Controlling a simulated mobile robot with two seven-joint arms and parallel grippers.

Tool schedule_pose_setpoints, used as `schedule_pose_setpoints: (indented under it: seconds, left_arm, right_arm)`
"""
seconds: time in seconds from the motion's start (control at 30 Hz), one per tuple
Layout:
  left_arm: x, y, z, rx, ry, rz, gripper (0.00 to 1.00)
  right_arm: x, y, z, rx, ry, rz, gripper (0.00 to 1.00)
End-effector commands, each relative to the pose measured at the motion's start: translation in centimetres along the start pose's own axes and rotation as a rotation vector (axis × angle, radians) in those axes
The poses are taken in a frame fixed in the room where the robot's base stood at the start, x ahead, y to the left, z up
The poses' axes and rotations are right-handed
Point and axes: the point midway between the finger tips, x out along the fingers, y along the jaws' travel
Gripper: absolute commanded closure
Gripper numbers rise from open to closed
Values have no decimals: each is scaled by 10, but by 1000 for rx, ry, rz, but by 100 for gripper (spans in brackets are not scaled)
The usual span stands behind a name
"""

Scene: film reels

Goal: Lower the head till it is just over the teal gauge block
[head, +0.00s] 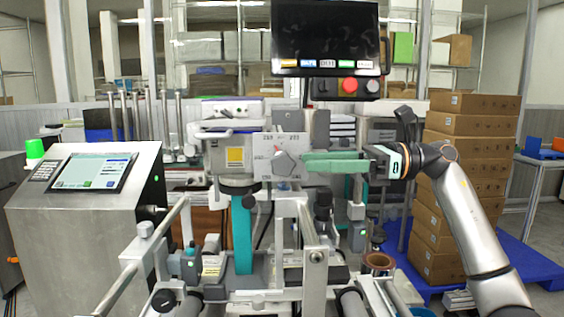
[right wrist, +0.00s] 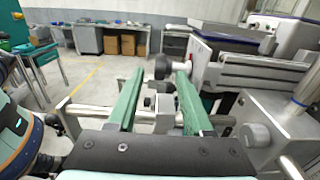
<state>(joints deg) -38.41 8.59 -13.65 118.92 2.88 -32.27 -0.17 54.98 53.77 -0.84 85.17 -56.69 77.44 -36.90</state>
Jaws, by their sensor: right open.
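The teal gauge block (head: 242,235) stands upright on a grey base at the middle of the machine. The machine's head (head: 238,158), with a yellow label, is just above it; I cannot tell whether they touch. Right of the head is a light dial plate (head: 264,142) with a grey pointed knob (head: 287,164). My right gripper (head: 306,163) reaches in from the right, its green fingers level with the knob and their tips close to it. The right wrist view shows the fingers apart (right wrist: 156,74), with a dark round knob beyond them. Contact is unclear. My left gripper is out of view.
A steel console with a screen (head: 95,171) stands at left. A monitor (head: 325,38) with a red button below hangs above. Stacked cardboard boxes (head: 465,185) stand on a blue pallet at right. Metal rails (head: 312,235) and a brown reel (head: 378,262) are in front.

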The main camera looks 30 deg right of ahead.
Motion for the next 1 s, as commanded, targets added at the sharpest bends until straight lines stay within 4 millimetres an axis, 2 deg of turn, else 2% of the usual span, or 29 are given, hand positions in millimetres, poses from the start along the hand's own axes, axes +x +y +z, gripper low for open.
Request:
schedule_pose_setpoints:
  seconds: [0.1,0.3,0.47,0.73,1.0]
  left_arm:
    - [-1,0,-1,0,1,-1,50]
    - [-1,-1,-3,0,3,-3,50]
    - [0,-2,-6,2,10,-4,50]
    - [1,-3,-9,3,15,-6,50]
    - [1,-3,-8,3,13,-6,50]
  right_arm:
    - [26,1,1,-1,-2,4,49]
    - [54,0,1,0,0,2,49]
    - [63,0,0,0,-1,0,49]
    - [64,0,0,0,0,0,49]
    - [64,0,0,0,1,1,78]
